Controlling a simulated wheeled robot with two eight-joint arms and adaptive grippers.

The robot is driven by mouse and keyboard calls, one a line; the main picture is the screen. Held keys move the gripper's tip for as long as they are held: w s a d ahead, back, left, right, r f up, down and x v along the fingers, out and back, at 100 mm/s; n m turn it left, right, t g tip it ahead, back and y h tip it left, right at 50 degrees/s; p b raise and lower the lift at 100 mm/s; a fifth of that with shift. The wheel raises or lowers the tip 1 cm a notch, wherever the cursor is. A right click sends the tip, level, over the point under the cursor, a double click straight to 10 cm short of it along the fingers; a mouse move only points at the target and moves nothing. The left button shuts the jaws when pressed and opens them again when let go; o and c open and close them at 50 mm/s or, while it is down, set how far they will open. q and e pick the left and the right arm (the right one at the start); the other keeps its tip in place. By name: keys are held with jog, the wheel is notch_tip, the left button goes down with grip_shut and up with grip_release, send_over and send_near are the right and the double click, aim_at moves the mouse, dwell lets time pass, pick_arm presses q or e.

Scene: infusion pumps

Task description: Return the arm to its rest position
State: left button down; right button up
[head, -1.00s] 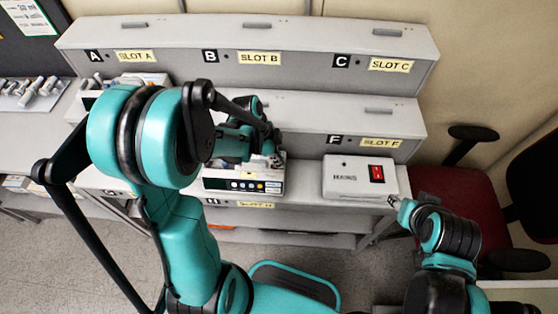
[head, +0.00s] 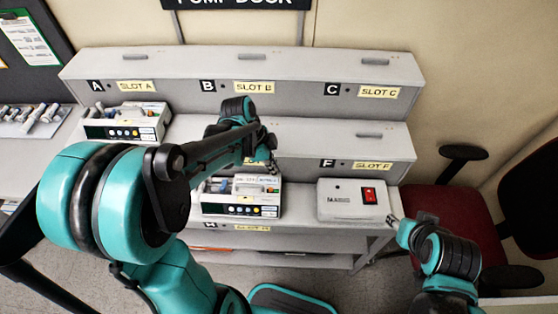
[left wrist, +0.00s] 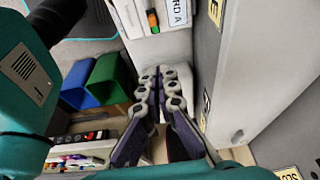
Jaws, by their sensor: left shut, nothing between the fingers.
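My left arm comes in from the left of the head view, and its forearm reaches across the front of the lower shelf. My left gripper (head: 270,166) is small and partly hidden there, just above the middle pump. In the left wrist view its fingers (left wrist: 161,78) are shut with nothing between them. My right arm is at the lower right. Its gripper (head: 394,222) is near the right front corner of the bench, by the MAINS box; its fingers are too small to read.
One pump (head: 125,122) stands at SLOT A; another pump (head: 240,196) stands above the SLOT H label. The MAINS box (head: 352,201) with a red switch is to its right. A red chair (head: 452,215) stands right of the bench. Blue and green bins (left wrist: 104,78) show in the left wrist view.

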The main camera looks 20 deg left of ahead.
pick_arm(q)
jog(key=s+r+n+t+y+b, duration=0.3)
jog(key=s+n+t, duration=0.3)
jog(key=n, duration=0.8)
jog(key=s+r+b, duration=0.1)
jog(key=s, duration=0.2)
jog(key=shift+s+n+y, duration=0.3)
jog(key=shift+n, duration=0.1)
